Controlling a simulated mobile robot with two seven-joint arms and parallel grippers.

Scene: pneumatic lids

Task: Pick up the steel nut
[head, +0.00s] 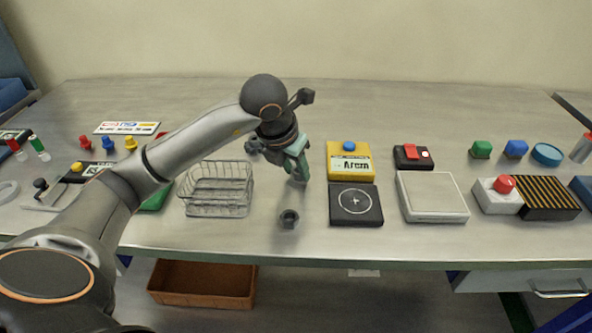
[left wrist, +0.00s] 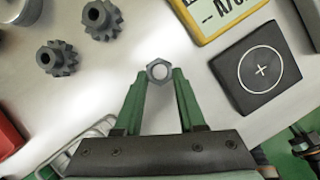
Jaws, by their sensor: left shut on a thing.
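The steel nut (left wrist: 158,71) is a small grey hexagonal ring, seen between the green fingertips in the left wrist view. My left gripper (left wrist: 158,76) is shut on it. In the head view, my left gripper (head: 298,174) points down over the table between the wire basket and the yellow box; the nut is hard to make out there. The height of the nut above the table is hard to tell. My right gripper is in neither view.
A wire basket (head: 218,190) stands left of my gripper. A yellow box (head: 349,163) and a black pad with a crosshair (head: 355,205) are right of it. Two dark gears (left wrist: 100,18) lie nearby.

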